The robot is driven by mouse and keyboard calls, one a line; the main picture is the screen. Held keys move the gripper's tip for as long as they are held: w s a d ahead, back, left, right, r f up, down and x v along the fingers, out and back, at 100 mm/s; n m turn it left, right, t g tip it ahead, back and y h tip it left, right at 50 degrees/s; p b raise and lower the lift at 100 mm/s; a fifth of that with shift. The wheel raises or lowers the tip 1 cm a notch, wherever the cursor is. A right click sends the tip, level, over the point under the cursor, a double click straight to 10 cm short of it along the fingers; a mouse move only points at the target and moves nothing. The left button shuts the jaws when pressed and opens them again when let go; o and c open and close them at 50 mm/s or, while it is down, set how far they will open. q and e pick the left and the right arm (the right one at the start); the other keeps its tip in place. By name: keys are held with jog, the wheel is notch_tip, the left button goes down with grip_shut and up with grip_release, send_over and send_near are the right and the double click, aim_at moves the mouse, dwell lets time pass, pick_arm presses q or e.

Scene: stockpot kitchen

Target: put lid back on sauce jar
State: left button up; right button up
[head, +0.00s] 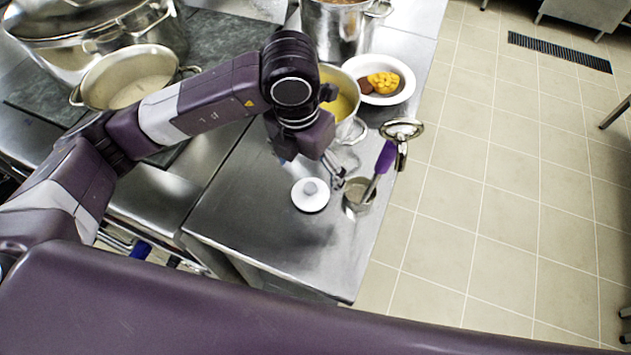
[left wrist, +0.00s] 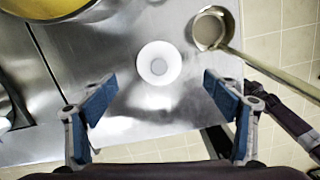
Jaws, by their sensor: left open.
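A round white lid-like piece (head: 310,195) with a grey knob or centre is on the steel counter. It also shows in the left wrist view (left wrist: 145,65), ahead of and between my fingers. I cannot tell whether a jar is under it. My left gripper (head: 312,168) is open and empty, above the counter beside the white piece; its two blue-padded fingers (left wrist: 160,97) are spread apart. No other sauce jar can be made out for certain.
A small metal cup or ladle bowl (head: 358,197) stands close right of the white piece, its long handle (left wrist: 270,70) rising over the counter edge. A pot of yellow food (head: 343,106) and a white plate (head: 402,92) are behind. Bare counter (head: 265,235) lies in front.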

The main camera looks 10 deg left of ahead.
aim_at(310, 187)
pick_arm(q)
jog(key=shift+s+a, duration=0.1)
jog(key=shift+s, duration=0.4)
jog(key=shift+w+f+p, duration=0.3)
jog(key=shift+f, duration=0.6)
jog(key=shift+w+f, duration=0.1)
jog(key=shift+f, duration=0.2)
jog(key=shift+f+p, duration=0.25)
jog(key=shift+p, duration=0.05)
jog(key=f, duration=0.2)
jog(key=f+p, duration=0.1)
jog(key=shift+w+f+p, duration=0.3)
jog(key=shift+w+f, duration=0.05)
jog(key=shift+w, duration=0.05)
jog(key=shift+f, duration=0.45)
pick_arm(e)
jog(key=s+r, duration=0.1)
jog(key=r, duration=0.1)
jog(key=shift+s+r, duration=0.4)
